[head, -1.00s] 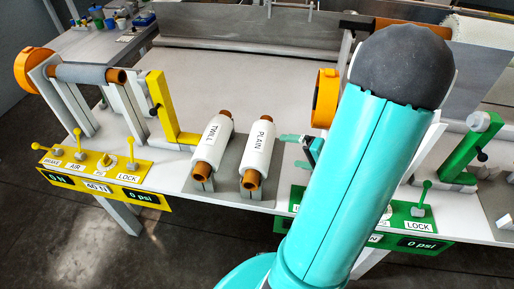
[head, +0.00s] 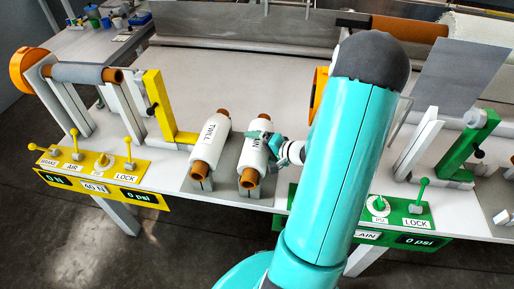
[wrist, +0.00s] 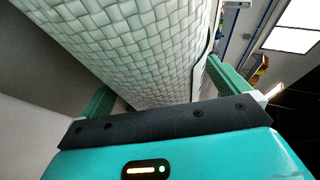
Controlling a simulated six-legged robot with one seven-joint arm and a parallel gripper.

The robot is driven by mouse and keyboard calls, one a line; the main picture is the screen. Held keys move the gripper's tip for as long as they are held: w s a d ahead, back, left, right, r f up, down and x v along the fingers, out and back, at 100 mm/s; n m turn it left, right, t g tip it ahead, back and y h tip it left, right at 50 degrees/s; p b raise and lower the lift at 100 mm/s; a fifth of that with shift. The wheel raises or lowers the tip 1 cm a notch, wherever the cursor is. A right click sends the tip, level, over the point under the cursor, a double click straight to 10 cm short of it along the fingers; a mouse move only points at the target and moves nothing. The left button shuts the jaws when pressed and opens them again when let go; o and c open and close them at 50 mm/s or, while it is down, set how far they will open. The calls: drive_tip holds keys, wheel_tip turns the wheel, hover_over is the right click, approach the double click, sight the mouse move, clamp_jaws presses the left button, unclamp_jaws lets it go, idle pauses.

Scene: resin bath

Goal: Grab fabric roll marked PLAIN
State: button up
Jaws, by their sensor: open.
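The fabric roll marked PLAIN (head: 251,165) is a white roll on a brown core. It lies on a grey stand on the white table, and its label is partly covered by my gripper. My gripper (head: 259,138) is open at the roll's right side and upper face. In the wrist view, the white woven surface of the roll (wrist: 140,45) fills the space in front of the palm. One green finger (wrist: 95,108) shows on the left of the roll and the other on the right. The fingertips are hidden there, and I cannot tell whether they touch the roll.
A similar roll marked TWILL (head: 209,145) lies close on the left. A yellow bracket (head: 160,110) stands behind it. A yellow control panel (head: 95,165) is at the left and a green one (head: 400,212) at the right. The tabletop behind the rolls is clear.

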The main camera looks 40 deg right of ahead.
drive_tip(key=c, duration=1.7)
drive_tip(key=shift+r, duration=0.15)
drive_tip(key=shift+c, duration=1.4)
drive_tip(key=shift+w+r, duration=0.1)
drive_tip(key=shift+r, duration=0.05)
